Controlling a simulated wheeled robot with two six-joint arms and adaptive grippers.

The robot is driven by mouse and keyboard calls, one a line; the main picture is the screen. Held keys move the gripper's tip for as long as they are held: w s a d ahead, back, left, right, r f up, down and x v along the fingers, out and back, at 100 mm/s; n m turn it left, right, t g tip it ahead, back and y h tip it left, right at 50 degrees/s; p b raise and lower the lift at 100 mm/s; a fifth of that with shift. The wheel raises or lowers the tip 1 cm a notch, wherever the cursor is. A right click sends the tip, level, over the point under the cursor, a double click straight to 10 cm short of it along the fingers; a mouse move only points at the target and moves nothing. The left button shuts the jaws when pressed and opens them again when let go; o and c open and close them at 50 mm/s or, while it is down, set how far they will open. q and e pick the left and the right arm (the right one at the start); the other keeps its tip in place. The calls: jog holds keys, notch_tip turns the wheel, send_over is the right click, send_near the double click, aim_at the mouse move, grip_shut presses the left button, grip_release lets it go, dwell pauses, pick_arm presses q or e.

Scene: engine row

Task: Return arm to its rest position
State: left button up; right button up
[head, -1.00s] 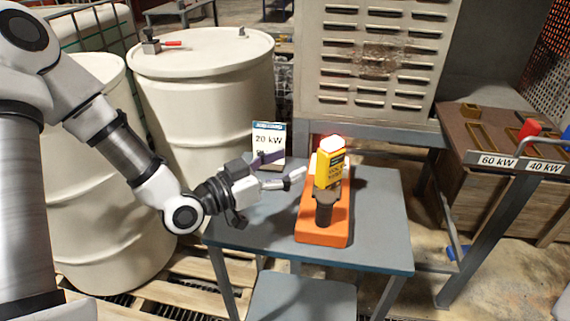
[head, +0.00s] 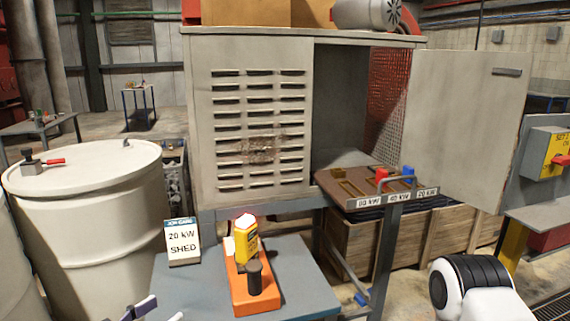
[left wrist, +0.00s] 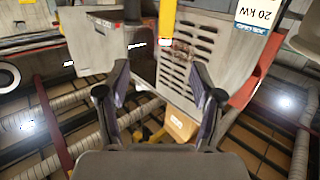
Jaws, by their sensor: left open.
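My left gripper (head: 158,311) shows only by its fingertips at the bottom edge of the head view, in front of the grey table (head: 318,294). The rest of that arm is out of the picture. In the left wrist view its two fingers (left wrist: 161,85) stand wide apart with nothing between them. The orange base with a yellow handset (head: 246,248) is to the right of the fingertips, apart from them. A white joint of my right arm (head: 478,290) shows at the lower right; its gripper is not visible.
A "20 kW SHED" sign (head: 183,243) stands at the table's back left. A white drum (head: 95,235) is at left. The louvred cabinet (head: 212,130) has its door (head: 462,130) open at right. A tray (head: 335,190) with red and blue pieces sits before it.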

pick_arm(q)
jog(key=s+d+f+g+y, duration=0.2)
jog(key=s+f+g, duration=0.2)
jog(key=f, duration=0.7)
jog(key=s+d+f+g+y, duration=0.1)
jog(key=s+f+g, duration=0.25)
jog(key=f, duration=0.75)
jog(key=s+a+f+n+g+y, duration=0.2)
jog(key=s+f+n+g+y, duration=0.1)
jog(key=s+f, duration=0.2)
jog(key=s+a+f+n+g+y+p, duration=0.1)
jog(key=s+a+f+n+g+y, duration=0.1)
jog(key=s+f, duration=0.4)
jog(key=s+a+n+g, duration=0.1)
jog(key=s+g, duration=0.1)
jog(key=s, duration=0.2)
jog(key=shift+s+f+y, duration=0.3)
jog(key=shift+y, duration=0.1)
pick_arm(e)
jog(key=shift+w+d+r, duration=0.15)
jog(key=shift+w+r, duration=0.15)
jog(key=shift+w, duration=0.05)
